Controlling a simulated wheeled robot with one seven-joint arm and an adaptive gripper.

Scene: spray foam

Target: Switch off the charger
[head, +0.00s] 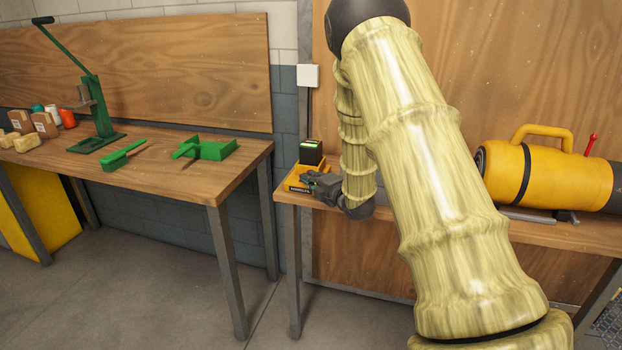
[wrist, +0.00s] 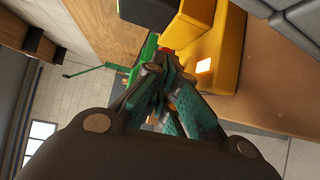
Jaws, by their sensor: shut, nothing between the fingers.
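The charger (head: 296,181) is a yellow unit with a dark front label at the left end of the right-hand workbench. My gripper (head: 308,180) is at the charger's front. In the wrist view its closed fingers (wrist: 163,62) are empty, beside the charger's edge. A small red spot (wrist: 172,78) shows by the fingers, partly hidden. I cannot tell whether they touch it.
A yellow cylindrical machine (head: 545,175) with a red lever lies on the right-hand workbench (head: 500,228). The left workbench (head: 190,180) holds a green press (head: 100,115), a green brush and a green tool. My arm hides the middle of the right-hand bench.

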